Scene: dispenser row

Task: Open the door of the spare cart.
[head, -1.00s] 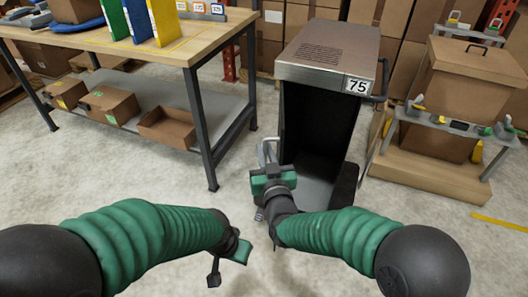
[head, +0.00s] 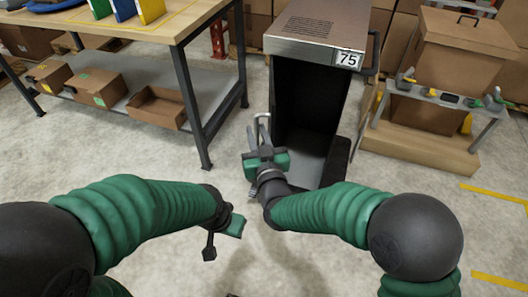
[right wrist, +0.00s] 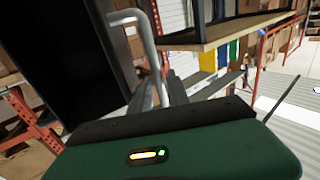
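The cart (head: 300,48) has a metal top and a "75" label. Its front shows a dark hollow inside. A grey bent-bar handle (head: 263,122) stands at the cart's left front edge; it also shows in the right wrist view (right wrist: 146,38), beside a dark panel (right wrist: 70,55). Whether that panel is the door, I cannot tell. My right gripper (head: 257,146) is at the handle's lower part. Its fingers (right wrist: 180,92) look spread, with the bar between them and no clear grip. My left gripper (head: 222,238) hangs low, away from the cart; its finger gap is unclear.
A wooden table (head: 150,32) with a lower shelf of cardboard boxes (head: 98,92) stands left of the cart. A low stand (head: 425,145) with a large box (head: 455,55) is close on the right. The floor in front is clear.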

